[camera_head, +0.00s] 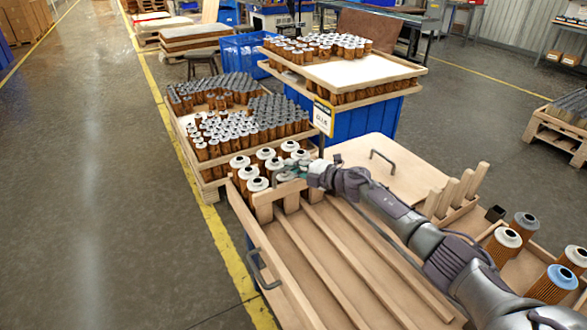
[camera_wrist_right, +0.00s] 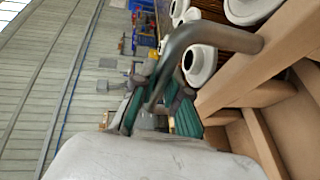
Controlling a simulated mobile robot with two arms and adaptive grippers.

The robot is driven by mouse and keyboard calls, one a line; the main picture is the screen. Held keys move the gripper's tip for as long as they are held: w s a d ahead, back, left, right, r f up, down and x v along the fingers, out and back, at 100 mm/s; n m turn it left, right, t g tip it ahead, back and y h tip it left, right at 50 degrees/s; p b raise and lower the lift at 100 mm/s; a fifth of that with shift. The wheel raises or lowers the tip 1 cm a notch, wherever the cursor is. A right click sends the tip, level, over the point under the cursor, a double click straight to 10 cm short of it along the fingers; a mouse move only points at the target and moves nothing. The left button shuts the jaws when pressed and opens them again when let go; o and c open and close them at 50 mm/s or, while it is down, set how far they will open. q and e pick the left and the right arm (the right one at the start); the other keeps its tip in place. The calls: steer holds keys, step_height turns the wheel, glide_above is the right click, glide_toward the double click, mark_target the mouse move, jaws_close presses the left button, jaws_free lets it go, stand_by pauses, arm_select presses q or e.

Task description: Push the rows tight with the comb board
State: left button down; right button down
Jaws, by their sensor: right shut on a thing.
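The comb board (camera_head: 264,198) is pale wood with short teeth and stands across the far end of the railed wooden tray (camera_head: 254,229). Its grey bar handle (camera_wrist_right: 187,38) shows in the right wrist view, above the board's wooden edge (camera_wrist_right: 232,83). My right gripper (camera_head: 297,170) is shut on this handle, its green-padded fingers (camera_wrist_right: 160,112) around the bar. Several brown filter cartridges with white caps (camera_head: 256,184) stand upright in rows just beyond the board. The gripper partly hides the cartridges on the right. My left gripper is not in view.
The tray lanes on the near side of the board are empty. A wooden lid with a handle (camera_head: 383,163) and upright wooden posts (camera_head: 463,190) are at right. Loose cartridges (camera_head: 503,245) stand at the lower right. Pallets of cartridges (camera_head: 245,132) and a blue crate (camera_head: 366,125) stand behind.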

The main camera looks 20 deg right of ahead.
steer(key=c, duration=1.2)
jaws_free()
steer(key=shift+s+d, duration=0.25)
steer(key=v, duration=1.1)
steer(key=shift+s+r, duration=0.15)
